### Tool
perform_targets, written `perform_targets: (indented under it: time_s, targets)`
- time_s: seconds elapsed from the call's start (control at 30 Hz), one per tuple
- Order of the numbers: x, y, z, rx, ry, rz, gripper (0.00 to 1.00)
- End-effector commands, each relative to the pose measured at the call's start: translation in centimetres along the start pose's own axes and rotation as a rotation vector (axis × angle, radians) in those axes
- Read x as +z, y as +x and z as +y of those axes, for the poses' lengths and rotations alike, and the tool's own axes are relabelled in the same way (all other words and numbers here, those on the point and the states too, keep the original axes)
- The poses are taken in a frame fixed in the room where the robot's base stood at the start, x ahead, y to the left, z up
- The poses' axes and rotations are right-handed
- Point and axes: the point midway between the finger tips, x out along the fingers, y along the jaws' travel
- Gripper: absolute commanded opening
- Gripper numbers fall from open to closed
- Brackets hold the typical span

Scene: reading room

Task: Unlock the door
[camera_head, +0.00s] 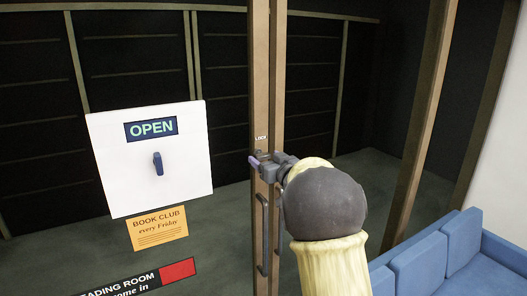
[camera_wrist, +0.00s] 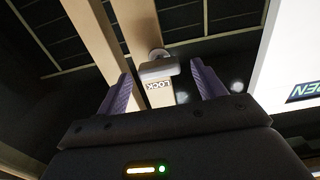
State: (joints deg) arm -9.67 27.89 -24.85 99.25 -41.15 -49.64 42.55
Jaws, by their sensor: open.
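The door is glass with narrow brown upright frames (camera_head: 259,70). A small label reading LOCK (camera_head: 261,138) sits on the frame and shows upside down in the wrist view (camera_wrist: 159,87). A pale grey lock knob (camera_wrist: 158,69) stands out by the label in the wrist view. My gripper (camera_head: 263,160) is at the lock in the head view and largely covers the knob there. In the wrist view its two purple fingers are apart, one on each side of the knob. I cannot tell whether either finger touches it.
Long dark upright handles (camera_head: 264,235) are below the lock. Left of it are a white panel (camera_head: 107,150) with an OPEN sign and a blue lever, an orange book club notice (camera_head: 158,228) and a reading room sign (camera_head: 120,290). A blue sofa (camera_head: 420,265) stands at lower right.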

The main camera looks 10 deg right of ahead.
Motion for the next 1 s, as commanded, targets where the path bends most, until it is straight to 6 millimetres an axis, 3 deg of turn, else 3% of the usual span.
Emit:
perform_targets:
  time_s: [0.2,0.53,0.57,0.7,0.8,1.0]
  targets:
    - [-0.2,2.4,0.1,0.000,0.001,0.000,0.69]
    - [0.0,2.8,0.1,0.001,0.001,0.001,0.69]
    - [0.0,2.8,0.1,0.001,0.001,0.001,0.67]
    - [0.0,2.7,0.3,0.004,0.001,0.001,0.40]
    - [0.0,2.7,0.3,0.004,0.001,0.001,0.24]
    - [0.0,2.7,0.3,0.005,-0.003,0.000,0.24]
